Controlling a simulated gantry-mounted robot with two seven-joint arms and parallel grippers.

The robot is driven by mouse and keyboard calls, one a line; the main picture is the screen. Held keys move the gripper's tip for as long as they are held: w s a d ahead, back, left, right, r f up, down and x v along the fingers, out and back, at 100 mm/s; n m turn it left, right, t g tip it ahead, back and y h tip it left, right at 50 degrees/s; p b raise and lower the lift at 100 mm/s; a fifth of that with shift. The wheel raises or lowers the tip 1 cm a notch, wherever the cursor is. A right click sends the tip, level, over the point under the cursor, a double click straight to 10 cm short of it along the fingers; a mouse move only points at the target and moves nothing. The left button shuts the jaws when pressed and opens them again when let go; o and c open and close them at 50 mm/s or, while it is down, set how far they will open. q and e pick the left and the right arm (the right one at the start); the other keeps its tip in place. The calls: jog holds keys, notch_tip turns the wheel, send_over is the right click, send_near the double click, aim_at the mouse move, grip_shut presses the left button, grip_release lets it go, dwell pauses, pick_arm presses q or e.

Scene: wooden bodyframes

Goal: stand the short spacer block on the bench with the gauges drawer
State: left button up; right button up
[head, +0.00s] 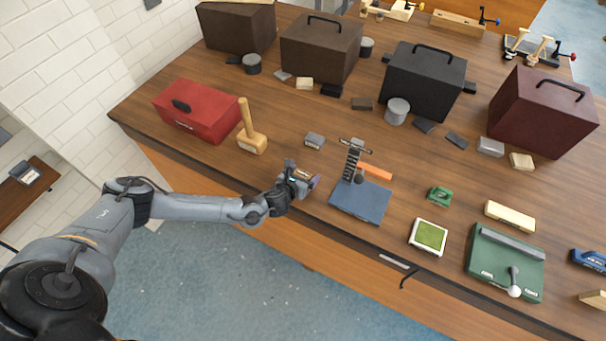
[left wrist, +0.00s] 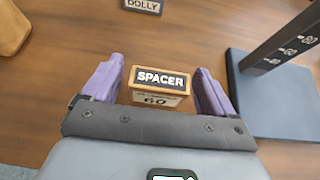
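The spacer block (left wrist: 160,84) is a small wooden-edged block with a dark "SPACER" label and "60" below it. In the left wrist view it lies between the two purple fingers of my left gripper (left wrist: 158,90). A narrow gap shows on each side, so the fingers look open around it. In the head view my left gripper (head: 305,179) is low over the bench's front edge, left of the blue-based gauge stand, and mostly hides the block. Whether the block touches the bench (head: 290,225) is unclear. A pale label plate (head: 394,262) on the bench front is unreadable. My right gripper is out of view.
The blue-based stand (head: 362,201) with a marked column is close right of my left gripper. A mallet (head: 252,142), a grey block labelled "DOLLY" (head: 314,140) and a red toolbox (head: 197,111) lie behind. A second bench (head: 20,205) is at far left.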

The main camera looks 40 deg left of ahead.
pick_arm(q)
jog(key=shift+r, duration=0.15)
jog(key=shift+s+r, duration=0.1)
jog(key=v, duration=1.1)
jog(key=s+d+r+n+g+h, duration=0.1)
jog(key=s+d+n+g+h, duration=0.1)
jog(key=s+d+n, duration=0.5)
jog(key=s+d+n+g+h, duration=0.2)
jog(key=d+n, duration=0.7)
jog(key=d, duration=0.2)
jog(key=s+a+r+n+g, duration=0.1)
jog(key=s+a+n+g, duration=0.3)
jog(key=s+n, duration=0.6)
jog(key=a+n, duration=0.2)
jog(key=n, duration=0.3)
jog(key=shift+s+r+y, duration=0.25)
jog(key=shift+s+y, duration=0.1)
jog(key=shift+y, duration=0.05)
